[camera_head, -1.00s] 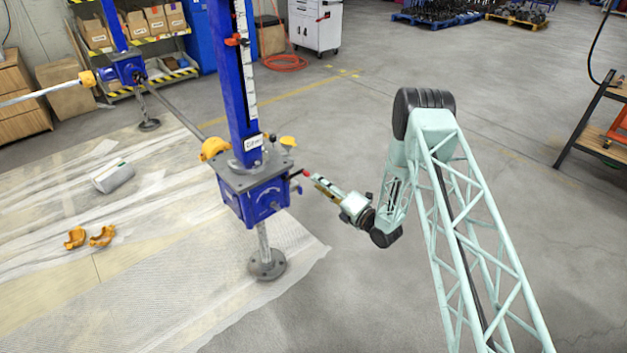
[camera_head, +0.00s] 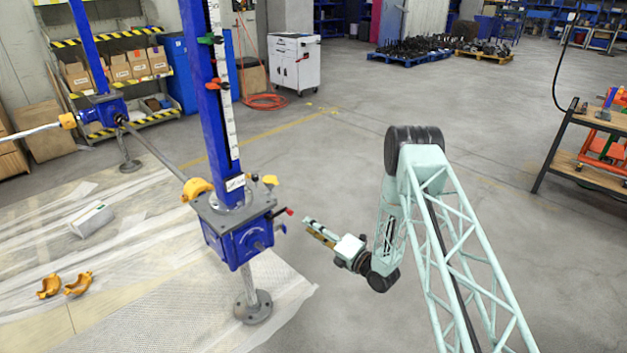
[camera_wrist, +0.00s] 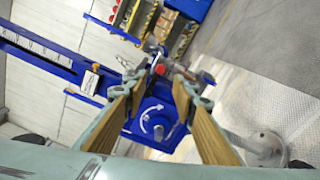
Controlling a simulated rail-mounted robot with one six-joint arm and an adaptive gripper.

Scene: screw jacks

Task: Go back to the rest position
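My gripper (camera_head: 308,226) is to the right of the near blue screw jack's gearbox (camera_head: 238,238), apart from it. A short lever with a red tip (camera_head: 288,211) sticks out of the gearbox toward my gripper, with a small gap between them. In the wrist view my gripper (camera_wrist: 160,82) has its two wood-coloured fingers spread apart with nothing held. The blue gearbox (camera_wrist: 152,120) and the red tip (camera_wrist: 160,70) show beyond and between the fingers.
The jack's blue column (camera_head: 205,90) carries a white scale, and its round foot (camera_head: 253,307) stands on the translucent sheet (camera_head: 170,300). A workbench (camera_head: 590,150) stands right; the grey floor between is clear.

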